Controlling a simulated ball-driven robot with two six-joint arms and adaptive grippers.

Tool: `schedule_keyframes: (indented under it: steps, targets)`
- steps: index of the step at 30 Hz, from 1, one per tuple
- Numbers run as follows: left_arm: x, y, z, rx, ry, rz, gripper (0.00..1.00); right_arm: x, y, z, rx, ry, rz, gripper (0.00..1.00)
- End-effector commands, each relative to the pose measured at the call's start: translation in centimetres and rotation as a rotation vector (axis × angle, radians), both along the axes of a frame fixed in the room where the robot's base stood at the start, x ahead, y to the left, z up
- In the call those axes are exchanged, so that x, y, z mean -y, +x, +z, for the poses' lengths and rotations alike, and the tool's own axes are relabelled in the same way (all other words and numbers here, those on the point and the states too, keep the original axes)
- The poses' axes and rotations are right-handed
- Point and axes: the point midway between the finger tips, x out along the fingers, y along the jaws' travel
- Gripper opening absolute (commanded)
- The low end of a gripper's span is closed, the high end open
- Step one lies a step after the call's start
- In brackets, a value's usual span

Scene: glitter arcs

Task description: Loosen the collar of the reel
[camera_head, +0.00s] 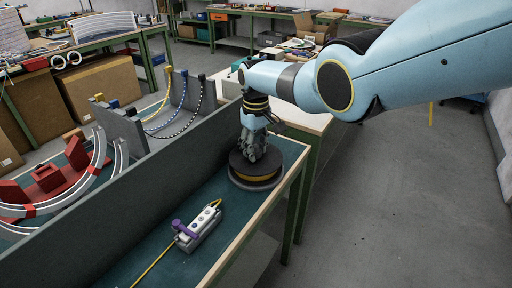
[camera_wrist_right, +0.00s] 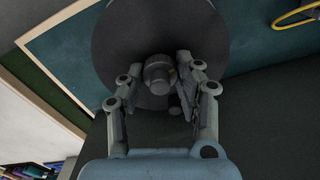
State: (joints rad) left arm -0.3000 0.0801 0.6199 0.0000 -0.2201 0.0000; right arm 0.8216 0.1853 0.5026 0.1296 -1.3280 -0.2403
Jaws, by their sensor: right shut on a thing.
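The reel (camera_head: 270,181) is a dark disc with a yellow band wound under its top plate. It lies flat on the green-topped bench. Its dark round top plate (camera_wrist_right: 118,50) fills the upper middle of the right wrist view. The collar (camera_wrist_right: 157,74) is a short grey cylinder at the plate's centre. My right gripper (camera_head: 257,156) points down onto the reel's middle. In the right wrist view its two fingers (camera_wrist_right: 158,88) stand on either side of the collar, shut on it. The head view hides the collar behind the fingers. My left gripper is not in view.
A grey device with a purple lever (camera_head: 198,228) and a yellow cable lies on the bench in front of the reel. A tall dark panel (camera_head: 130,205) runs along the bench's left side. Red blocks and curved white strips stand beyond it. Open floor (camera_head: 385,200) lies to the right.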

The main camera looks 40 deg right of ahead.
Motion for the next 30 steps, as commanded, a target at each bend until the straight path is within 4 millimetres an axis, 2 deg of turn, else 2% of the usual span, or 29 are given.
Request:
schedule_keyframes:
  steps: [12, 30]
  targets:
    - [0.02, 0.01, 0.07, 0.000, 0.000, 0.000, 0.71, -0.18, -0.42, -0.53, -0.010, 0.003, 0.225, 0.01]
    - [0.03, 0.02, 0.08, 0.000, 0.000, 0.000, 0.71, -0.24, -0.57, -0.66, -0.014, 0.005, 0.271, 0.01]
